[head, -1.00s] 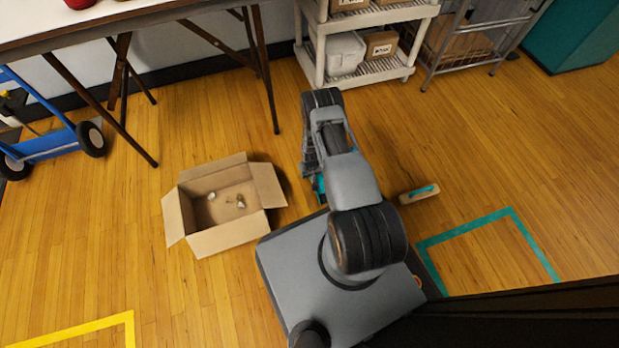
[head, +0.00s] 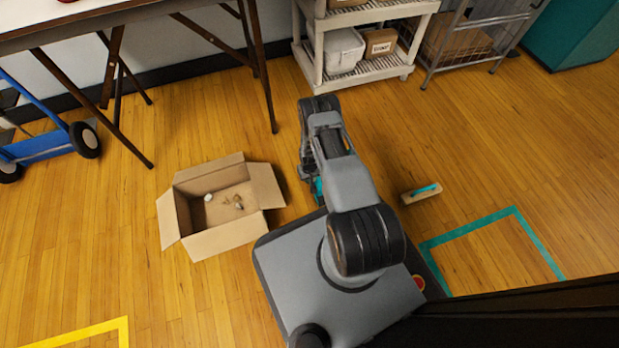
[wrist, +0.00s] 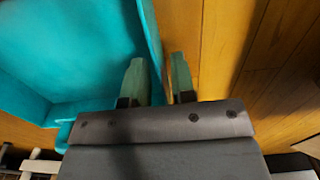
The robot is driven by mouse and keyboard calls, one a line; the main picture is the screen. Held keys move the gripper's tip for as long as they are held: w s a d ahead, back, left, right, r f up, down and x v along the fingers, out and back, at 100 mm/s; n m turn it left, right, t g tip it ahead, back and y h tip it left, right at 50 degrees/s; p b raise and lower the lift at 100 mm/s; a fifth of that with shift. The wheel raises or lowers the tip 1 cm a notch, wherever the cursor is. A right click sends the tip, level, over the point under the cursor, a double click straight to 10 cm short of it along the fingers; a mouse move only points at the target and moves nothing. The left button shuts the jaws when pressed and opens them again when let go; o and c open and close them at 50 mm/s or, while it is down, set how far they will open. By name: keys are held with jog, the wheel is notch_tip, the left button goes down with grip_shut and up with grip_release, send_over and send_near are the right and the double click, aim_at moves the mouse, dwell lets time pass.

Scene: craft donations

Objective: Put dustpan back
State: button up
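The teal dustpan (wrist: 60,60) fills the left of the wrist view. Its raised side wall runs between the two green fingers of my gripper (wrist: 159,78), which look closed on that wall. In the head view only a small teal piece of the dustpan (head: 318,190) shows beside my arm; the arm hides the rest. A hand brush (head: 422,193) with a teal handle lies on the floor to the right of my arm. A square outlined in teal tape (head: 515,210) is on the floor at the lower right.
An open cardboard box (head: 228,237) with small items stands on the floor left of my arm. A table (head: 120,20), a white shelf cart (head: 398,72) and a blue hand truck (head: 45,146) stand behind. Yellow tape (head: 80,331) marks the lower left. Floor right of my arm is mostly clear.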

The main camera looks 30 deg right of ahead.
jog(key=shift+o, duration=0.2)
jog(key=w+a+r+t+p, duration=0.1)
jog(key=a+r+p, duration=0.15)
jog(key=r, duration=1.85)
jog(key=w+a+r+p, duration=0.1)
jog(key=a+r+p, duration=0.15)
jog(key=r, duration=1.75)
jog(key=s+a+r, duration=0.2)
jog(key=s+r, duration=0.7)
jog(key=s+a+r+n+t, duration=0.1)
jog(key=s+a+r, duration=0.1)
jog(key=s+r, duration=0.6)
jog(key=shift+s+a+r+n+t, duration=0.3)
jog(key=shift+s+r, duration=0.1)
jog(key=shift+s, duration=0.05)
jog(key=shift+p, duration=0.3)
